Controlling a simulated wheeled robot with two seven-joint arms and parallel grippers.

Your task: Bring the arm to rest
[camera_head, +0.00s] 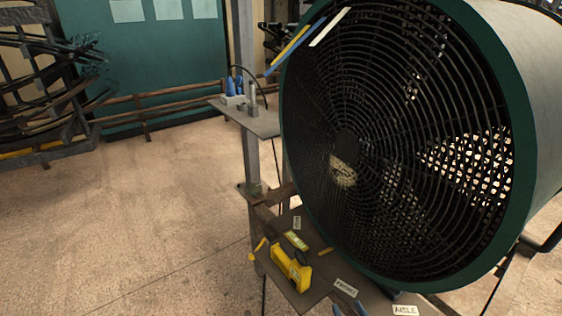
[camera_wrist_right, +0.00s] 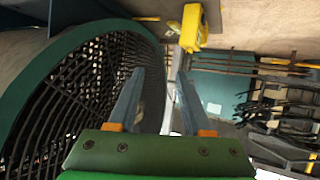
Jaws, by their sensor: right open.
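My right gripper (camera_wrist_right: 160,78) shows in the right wrist view, with two blue-grey fingers apart and nothing between them. In the head view, only blue tips that look like its fingers (camera_head: 346,308) show at the bottom edge, in front of the shelf. A large green-rimmed fan (camera_head: 345,145) with a dark grille stands at the right. It also shows in the wrist view (camera_wrist_right: 70,110), close beside the left finger. A yellow device (camera_head: 291,268) sits on the low shelf and shows beyond the fingers in the wrist view (camera_wrist_right: 193,28). My left gripper is not in view.
The low shelf (camera_head: 310,283) has small labels and lies under the fan. A small upper shelf (camera_head: 250,121) on a post (camera_head: 248,60) holds blue items. A rack of dark curved pieces (camera_head: 45,85) stands at the far left. Floor (camera_head: 130,220) at left is clear.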

